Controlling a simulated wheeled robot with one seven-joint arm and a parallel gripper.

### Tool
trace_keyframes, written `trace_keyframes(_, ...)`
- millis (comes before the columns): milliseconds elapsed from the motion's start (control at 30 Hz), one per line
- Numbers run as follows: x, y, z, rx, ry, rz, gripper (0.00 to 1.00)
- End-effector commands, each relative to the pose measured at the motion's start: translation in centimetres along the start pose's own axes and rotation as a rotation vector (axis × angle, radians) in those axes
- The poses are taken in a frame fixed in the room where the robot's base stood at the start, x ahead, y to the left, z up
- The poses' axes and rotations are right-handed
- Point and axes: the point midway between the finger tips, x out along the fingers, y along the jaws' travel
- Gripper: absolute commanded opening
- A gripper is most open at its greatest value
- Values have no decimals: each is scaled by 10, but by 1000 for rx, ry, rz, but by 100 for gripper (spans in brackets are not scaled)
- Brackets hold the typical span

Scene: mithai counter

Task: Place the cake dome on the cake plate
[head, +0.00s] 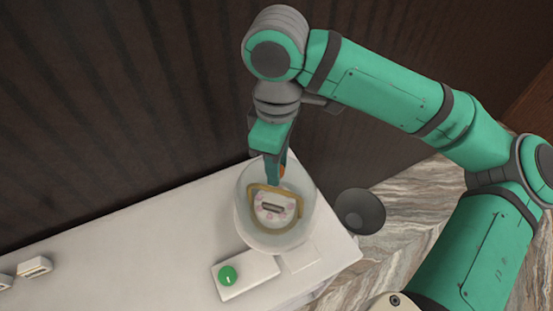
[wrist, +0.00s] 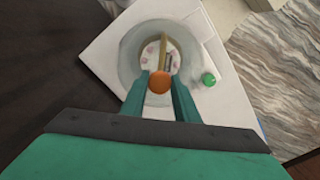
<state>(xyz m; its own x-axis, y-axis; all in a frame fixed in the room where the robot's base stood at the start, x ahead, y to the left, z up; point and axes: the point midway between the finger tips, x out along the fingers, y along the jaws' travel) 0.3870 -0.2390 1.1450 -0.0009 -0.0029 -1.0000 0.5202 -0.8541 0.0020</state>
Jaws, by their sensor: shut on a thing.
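The cake dome (head: 246,222) is a clear, pale bowl-like cover with an orange knob (wrist: 159,83). My gripper (head: 276,180) is shut on this knob from above, with one finger on each side in the wrist view (wrist: 159,96). Through the dome I see a pale round piece with pink spots and a dark slot (head: 272,207), with a tan band around part of it. The cake plate cannot be told apart beneath the dome. I cannot tell whether the dome's rim touches anything below or hangs just above it.
The white counter (head: 130,255) runs to the left, mostly bare. A white box with a green button (head: 228,276) lies in front of the dome, with a flat white square (head: 299,257) beside it. A grey round object (head: 360,211) stands past the right edge. A dark ribbed wall is behind.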

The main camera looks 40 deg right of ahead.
Motion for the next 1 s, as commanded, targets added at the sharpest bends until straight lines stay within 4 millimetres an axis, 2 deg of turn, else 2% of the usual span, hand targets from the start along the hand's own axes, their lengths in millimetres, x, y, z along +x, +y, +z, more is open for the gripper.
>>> trace_keyframes(1000, 11, 0, 0, -1, 0, 0, 0)
